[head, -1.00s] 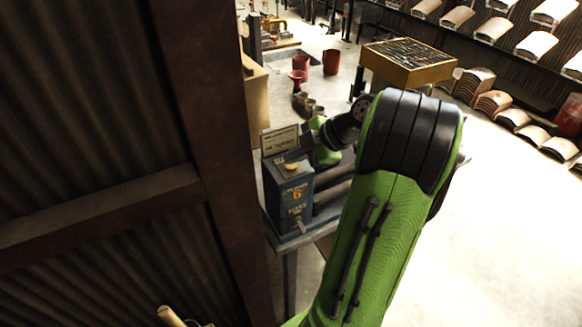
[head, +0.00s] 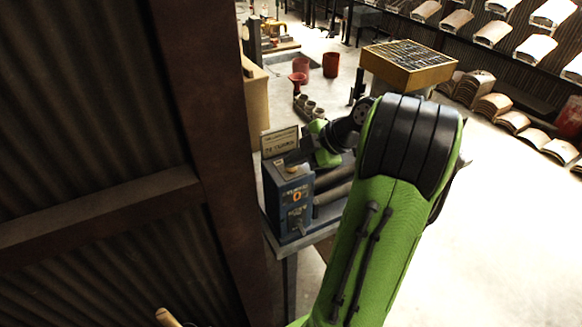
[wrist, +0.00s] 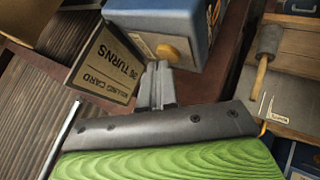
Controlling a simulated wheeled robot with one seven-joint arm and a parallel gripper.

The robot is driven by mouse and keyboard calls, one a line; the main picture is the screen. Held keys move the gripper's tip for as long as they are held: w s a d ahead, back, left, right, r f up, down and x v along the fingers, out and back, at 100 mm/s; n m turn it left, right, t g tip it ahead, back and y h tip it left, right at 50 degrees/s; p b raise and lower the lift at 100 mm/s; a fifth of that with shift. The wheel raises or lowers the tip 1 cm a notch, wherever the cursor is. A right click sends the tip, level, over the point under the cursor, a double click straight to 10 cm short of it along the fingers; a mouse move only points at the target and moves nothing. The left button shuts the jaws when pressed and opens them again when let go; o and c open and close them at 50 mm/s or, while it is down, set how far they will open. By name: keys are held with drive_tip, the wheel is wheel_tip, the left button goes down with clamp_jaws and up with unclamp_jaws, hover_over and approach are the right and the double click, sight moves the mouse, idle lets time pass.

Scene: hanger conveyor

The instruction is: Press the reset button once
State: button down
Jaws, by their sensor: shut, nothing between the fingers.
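The blue counter box (head: 290,212) stands on the bench beside the brown post in the head view. Its front shows an orange figure that reads like 0. In the wrist view the box (wrist: 150,14) is at the top, with a round orange button (wrist: 177,47) on its face. My gripper (wrist: 157,68) is shut and empty, its fingertips right at the button's edge; I cannot tell whether they touch it. In the head view my gripper (head: 291,160) is over the box top and hides most of the button.
A lettered card (head: 280,142) stands right behind the box; it also shows in the wrist view (wrist: 108,66). Dark rollers (head: 335,185) lie on the bench to the right. The brown post (head: 215,150) stands close on the left. A wooden-handled tool (wrist: 266,52) lies nearby.

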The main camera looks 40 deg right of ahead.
sight(295, 169)
idle(0.5)
drive_tip(key=shift+r+p, duration=0.55)
drive_tip(key=shift+r, duration=0.25)
drive_tip(key=shift+r, duration=0.1)
wheel_tip(295, 169, up, 5)
drive_tip(key=p, duration=0.4)
idle(0.5)
